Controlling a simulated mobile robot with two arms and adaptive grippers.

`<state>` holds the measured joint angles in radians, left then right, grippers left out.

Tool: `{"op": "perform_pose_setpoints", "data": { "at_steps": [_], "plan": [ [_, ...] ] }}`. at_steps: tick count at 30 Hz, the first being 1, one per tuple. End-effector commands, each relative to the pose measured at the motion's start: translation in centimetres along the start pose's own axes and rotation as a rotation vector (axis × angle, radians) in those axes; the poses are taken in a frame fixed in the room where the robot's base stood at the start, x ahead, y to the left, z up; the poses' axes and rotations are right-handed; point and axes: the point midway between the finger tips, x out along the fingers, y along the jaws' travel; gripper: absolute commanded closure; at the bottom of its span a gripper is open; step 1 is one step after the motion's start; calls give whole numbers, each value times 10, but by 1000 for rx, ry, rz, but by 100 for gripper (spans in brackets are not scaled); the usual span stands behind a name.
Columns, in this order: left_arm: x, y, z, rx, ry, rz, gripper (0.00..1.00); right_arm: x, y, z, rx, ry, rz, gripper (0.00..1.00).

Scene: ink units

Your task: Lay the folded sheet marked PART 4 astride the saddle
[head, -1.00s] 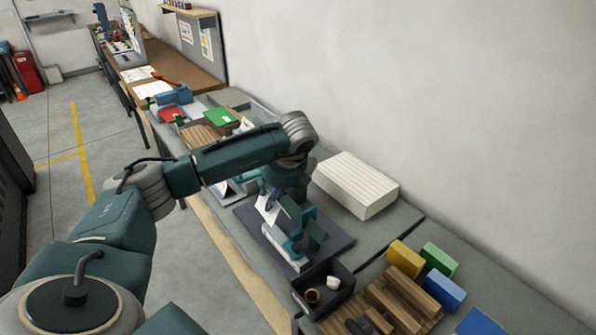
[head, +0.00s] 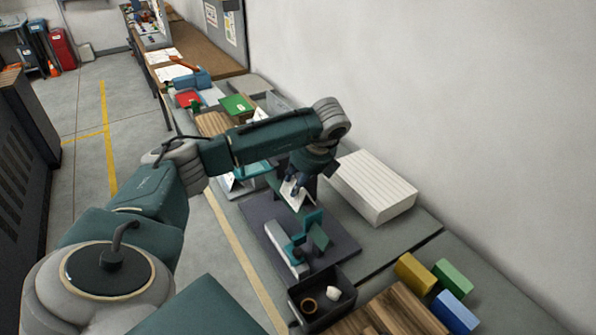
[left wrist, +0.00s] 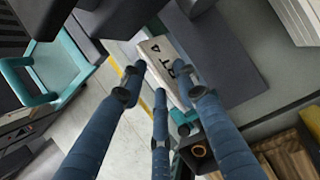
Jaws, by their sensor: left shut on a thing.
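My left gripper (head: 294,191) is shut on a white folded sheet (head: 291,196) and holds it above the far part of the dark mat (head: 340,240). A teal stand with a pale long bar (head: 283,245), seemingly the saddle, stands on the mat nearer to me, apart from the sheet. In the left wrist view it is mostly hidden behind the fingers. My right gripper is out of view.
A dark tray (head: 345,309) with a brown ring and a white piece is at the near end. A ribbed white block (head: 375,188) stands by the wall. Yellow, green and blue blocks (head: 452,311) are at the right. The mat's right side is bare.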

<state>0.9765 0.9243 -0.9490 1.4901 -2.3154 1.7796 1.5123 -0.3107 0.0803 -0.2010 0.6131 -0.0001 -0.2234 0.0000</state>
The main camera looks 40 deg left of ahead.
Motion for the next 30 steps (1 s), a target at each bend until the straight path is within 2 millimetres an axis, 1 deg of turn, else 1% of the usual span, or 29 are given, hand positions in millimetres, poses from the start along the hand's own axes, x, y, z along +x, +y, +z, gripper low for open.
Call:
{"op": "perform_pose_setpoints", "data": {
  "at_steps": [1, 5, 9, 12, 18, 23, 30],
  "plan": [
    [8, -1, -3, 1, 0, 2, 100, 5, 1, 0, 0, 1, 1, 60],
    [20, -2, -8, 1, 0, 1, 100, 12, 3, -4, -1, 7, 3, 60],
    [33, -4, -14, 1, 0, 1, 100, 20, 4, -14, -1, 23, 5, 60],
    [44, -6, -18, 1, 0, 0, 100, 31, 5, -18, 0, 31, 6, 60],
    [59, -8, -24, 1, 0, -1, 100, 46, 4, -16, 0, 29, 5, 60],
    [64, -9, -26, 1, 0, -1, 100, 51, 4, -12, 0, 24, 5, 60],
    [64, -9, -26, 1, 0, -1, 100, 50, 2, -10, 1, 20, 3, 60]
  ]
}}
